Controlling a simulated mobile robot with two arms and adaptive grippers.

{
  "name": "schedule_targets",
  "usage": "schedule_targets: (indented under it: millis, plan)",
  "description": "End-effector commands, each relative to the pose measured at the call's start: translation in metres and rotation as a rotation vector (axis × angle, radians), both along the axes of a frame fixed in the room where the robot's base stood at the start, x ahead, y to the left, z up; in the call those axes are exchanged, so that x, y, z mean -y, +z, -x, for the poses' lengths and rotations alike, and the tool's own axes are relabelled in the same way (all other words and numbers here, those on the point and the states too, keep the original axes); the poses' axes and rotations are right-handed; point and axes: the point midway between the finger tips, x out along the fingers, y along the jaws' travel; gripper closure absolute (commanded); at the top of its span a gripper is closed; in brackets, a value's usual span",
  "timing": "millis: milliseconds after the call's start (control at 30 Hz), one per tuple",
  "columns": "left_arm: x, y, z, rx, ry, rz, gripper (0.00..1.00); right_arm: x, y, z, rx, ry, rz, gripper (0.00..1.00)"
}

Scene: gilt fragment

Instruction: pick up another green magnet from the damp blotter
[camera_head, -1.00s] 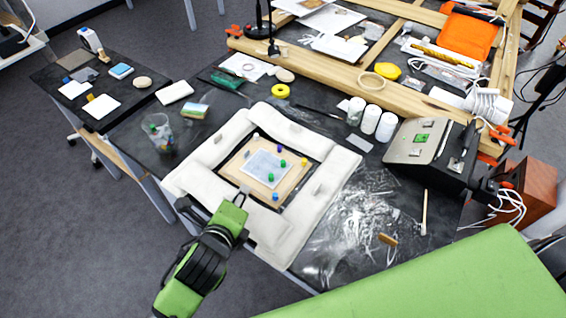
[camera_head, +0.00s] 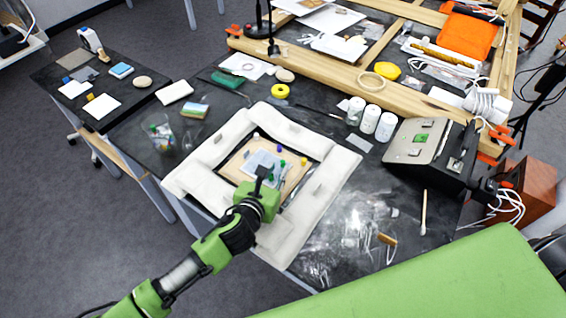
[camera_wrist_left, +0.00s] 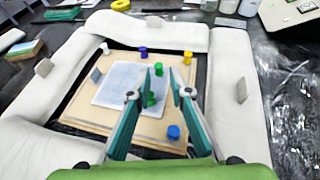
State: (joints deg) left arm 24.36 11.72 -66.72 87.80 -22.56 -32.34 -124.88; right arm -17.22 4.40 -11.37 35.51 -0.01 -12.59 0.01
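The damp blotter is a pale blue-grey sheet (camera_wrist_left: 116,86) on a wooden board (camera_wrist_left: 85,112). In the left wrist view, one green magnet (camera_wrist_left: 158,69) stands on its far part and another green magnet (camera_wrist_left: 151,99) nearer. A purple magnet (camera_wrist_left: 143,52), a yellow magnet (camera_wrist_left: 187,57), a blue magnet (camera_wrist_left: 174,132) and a white magnet (camera_wrist_left: 104,48) stand around the sheet. My left gripper (camera_wrist_left: 159,78) is open above the blotter, its fingers either side of the green magnets in that view; no contact is visible. In the head view the gripper (camera_head: 266,178) partly covers the blotter. My right gripper is not in view.
Thick white padding (camera_head: 207,165) surrounds the board, with small grey pieces on it. A clear cup (camera_head: 159,132) with coloured items stands to the left. Crumpled clear film (camera_head: 345,235) lies to the right. White jars (camera_head: 370,120) and a sloped panel (camera_head: 415,140) stand further right.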

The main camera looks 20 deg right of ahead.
Motion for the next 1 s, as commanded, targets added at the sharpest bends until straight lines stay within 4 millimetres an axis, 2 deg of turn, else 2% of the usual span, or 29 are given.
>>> schedule_targets:
  millis: [367,700,1000]
  plan:
    - [0.013,-0.009,-0.017,-0.001,0.001,0.001,0.81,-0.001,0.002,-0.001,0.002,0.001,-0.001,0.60]
    - [0.030,-0.026,-0.045,-0.002,0.001,0.002,0.81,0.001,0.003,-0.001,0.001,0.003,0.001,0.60]
    - [0.035,-0.030,-0.051,-0.001,-0.001,0.001,0.81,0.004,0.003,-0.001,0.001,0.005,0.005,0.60]
